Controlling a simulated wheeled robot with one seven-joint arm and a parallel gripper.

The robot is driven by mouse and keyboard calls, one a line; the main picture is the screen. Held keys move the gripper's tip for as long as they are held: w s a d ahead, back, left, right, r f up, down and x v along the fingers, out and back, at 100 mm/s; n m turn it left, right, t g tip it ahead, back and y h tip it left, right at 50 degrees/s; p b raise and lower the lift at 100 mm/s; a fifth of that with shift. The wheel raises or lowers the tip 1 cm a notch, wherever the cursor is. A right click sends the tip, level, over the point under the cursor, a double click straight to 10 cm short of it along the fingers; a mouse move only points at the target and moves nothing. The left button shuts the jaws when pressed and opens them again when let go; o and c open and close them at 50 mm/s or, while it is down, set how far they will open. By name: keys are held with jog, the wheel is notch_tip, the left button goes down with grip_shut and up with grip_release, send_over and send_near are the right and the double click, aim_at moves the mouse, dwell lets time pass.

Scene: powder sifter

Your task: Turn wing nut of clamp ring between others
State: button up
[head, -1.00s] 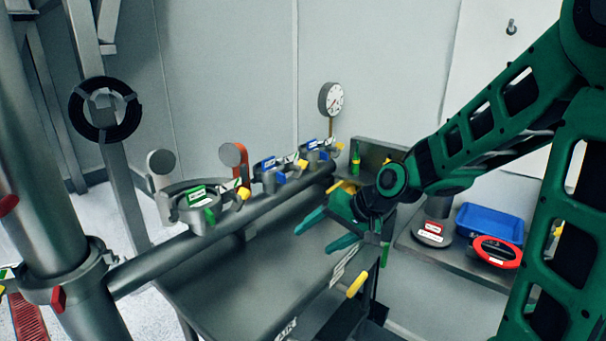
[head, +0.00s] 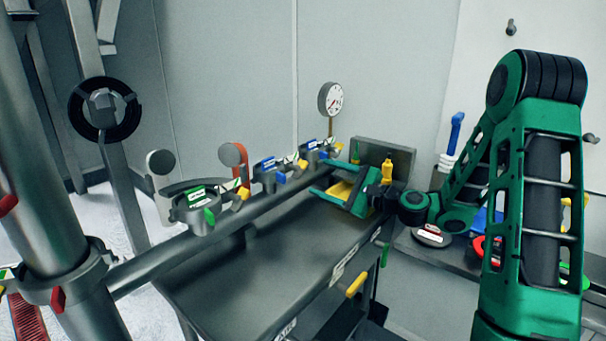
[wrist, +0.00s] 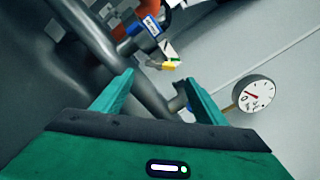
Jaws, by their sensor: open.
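Several clamp rings sit in a row along a grey pipe. In the wrist view a blue-labelled ring (wrist: 148,28) and a yellow-tipped part (wrist: 172,65) show ahead of the open fingers (wrist: 158,82); which ring this is I cannot tell.
A pressure gauge (head: 330,98) stands behind the far ring. A red-orange part (head: 236,158) rises behind the row. A grey bench (head: 255,270) lies below the pipe, mostly bare. A yellow bottle (head: 387,170) stands close to my wrist.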

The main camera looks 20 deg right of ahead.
aim_at(303, 171)
jog(key=x, duration=0.8)
jog(key=shift+w+a, duration=0.1)
jog(key=shift+a, duration=0.05)
jog(key=shift+c, duration=0.3)
jog(key=c, duration=1)
